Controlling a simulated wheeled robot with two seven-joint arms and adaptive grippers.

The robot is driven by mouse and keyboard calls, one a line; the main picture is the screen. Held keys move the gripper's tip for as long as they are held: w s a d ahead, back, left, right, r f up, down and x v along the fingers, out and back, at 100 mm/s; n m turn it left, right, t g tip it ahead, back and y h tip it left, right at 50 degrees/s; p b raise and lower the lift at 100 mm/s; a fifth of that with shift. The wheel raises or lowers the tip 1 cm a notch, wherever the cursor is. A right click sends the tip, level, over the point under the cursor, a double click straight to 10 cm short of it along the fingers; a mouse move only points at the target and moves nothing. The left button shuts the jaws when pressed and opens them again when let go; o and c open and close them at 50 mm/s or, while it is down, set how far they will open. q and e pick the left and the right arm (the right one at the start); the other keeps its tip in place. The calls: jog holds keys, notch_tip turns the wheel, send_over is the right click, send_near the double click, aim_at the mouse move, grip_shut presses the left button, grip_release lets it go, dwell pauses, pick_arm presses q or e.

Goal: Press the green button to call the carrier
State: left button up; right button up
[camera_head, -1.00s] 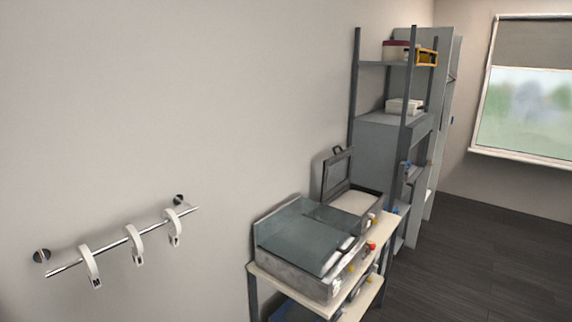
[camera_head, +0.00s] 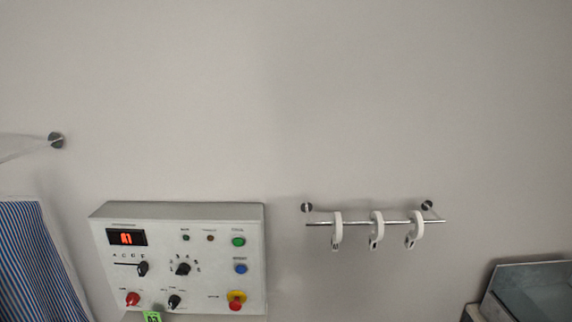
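A green button (camera_head: 238,241) sits at the upper right of a light grey control panel (camera_head: 210,213) on the wall. The panel is at the lower left of the head view. A blue button (camera_head: 240,269) is below the green one, and a red button on a yellow base (camera_head: 236,300) is below that. The panel also has a small display reading A1 (camera_head: 126,238), black knobs (camera_head: 183,269) and a red knob (camera_head: 132,299) at the lower left. Neither of my grippers is in view.
A short wall rail (camera_head: 390,222) with white hangers (camera_head: 376,230) is right of the panel. Blue striped fabric (camera_head: 38,260) hangs at the far left. A grey box (camera_head: 535,291) is at the lower right corner. The wall above is bare.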

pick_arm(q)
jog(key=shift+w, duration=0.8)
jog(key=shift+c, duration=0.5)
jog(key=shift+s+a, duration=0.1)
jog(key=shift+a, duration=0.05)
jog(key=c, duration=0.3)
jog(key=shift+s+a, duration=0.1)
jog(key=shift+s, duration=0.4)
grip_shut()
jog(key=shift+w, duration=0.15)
